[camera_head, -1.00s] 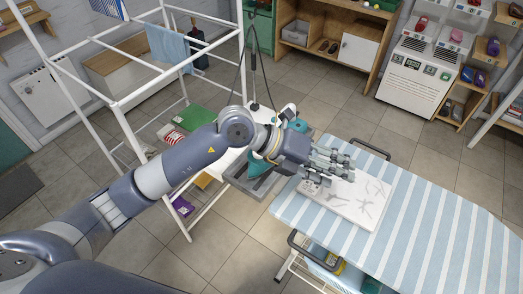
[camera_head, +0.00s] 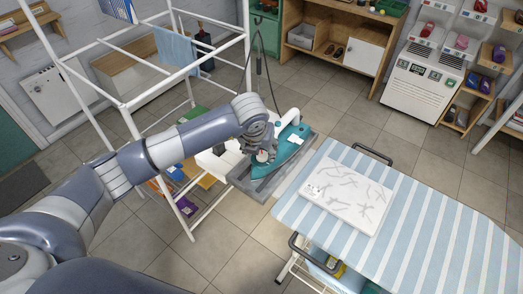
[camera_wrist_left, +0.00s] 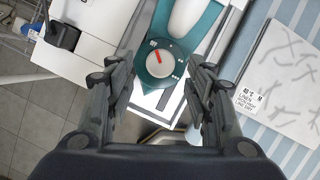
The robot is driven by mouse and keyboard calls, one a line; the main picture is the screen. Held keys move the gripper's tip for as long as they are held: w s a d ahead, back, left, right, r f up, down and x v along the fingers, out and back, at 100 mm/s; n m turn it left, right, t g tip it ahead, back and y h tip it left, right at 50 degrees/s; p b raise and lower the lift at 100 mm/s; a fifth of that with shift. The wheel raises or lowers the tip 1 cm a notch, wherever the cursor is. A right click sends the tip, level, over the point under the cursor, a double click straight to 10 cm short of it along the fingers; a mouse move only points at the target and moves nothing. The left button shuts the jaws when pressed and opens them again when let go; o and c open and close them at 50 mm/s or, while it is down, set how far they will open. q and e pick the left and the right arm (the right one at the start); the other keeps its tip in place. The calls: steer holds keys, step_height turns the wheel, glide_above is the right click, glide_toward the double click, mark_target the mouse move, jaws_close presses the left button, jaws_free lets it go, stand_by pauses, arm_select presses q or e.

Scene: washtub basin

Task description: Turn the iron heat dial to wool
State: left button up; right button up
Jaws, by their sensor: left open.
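The teal iron (camera_head: 284,152) with a white handle rests on a grey stand at the left end of the ironing board. Its heat dial (camera_wrist_left: 160,58) shows in the left wrist view as a pale round knob on the teal body, with a red mark toward its upper left and small markings around it, too small to read. My left gripper (camera_head: 262,156) is at the iron's near end. In the left wrist view my left gripper (camera_wrist_left: 158,80) is open, its fingers on either side of the dial and apart from it. My right gripper is not in view.
The striped ironing board (camera_head: 440,235) holds a folded white cloth (camera_head: 350,200) with a care label (camera_wrist_left: 246,97). The grey stand (camera_head: 242,183) is under the iron. A white drying rack (camera_head: 125,105) stands left, close to my arm. A cord rises behind the iron.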

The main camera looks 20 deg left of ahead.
mark_target(262, 154)
arm_select(q)
steer(key=shift+x, duration=1.6)
steer(key=c, duration=1.1)
steer(key=shift+o, duration=0.2)
steer(key=shift+a+f+m+h+b, duration=0.1)
steer(key=shift+f+m+h+b, duration=0.2)
steer(key=shift+m+b, duration=0.7)
steer(key=shift+r+m+b, duration=0.2)
steer(key=shift+m+b, duration=0.3)
steer(key=shift+b, duration=0.05)
steer(key=shift+r+h, duration=0.15)
steer(key=shift+h, duration=0.15)
steer(key=o, duration=1.1)
steer(key=shift+c, duration=0.2)
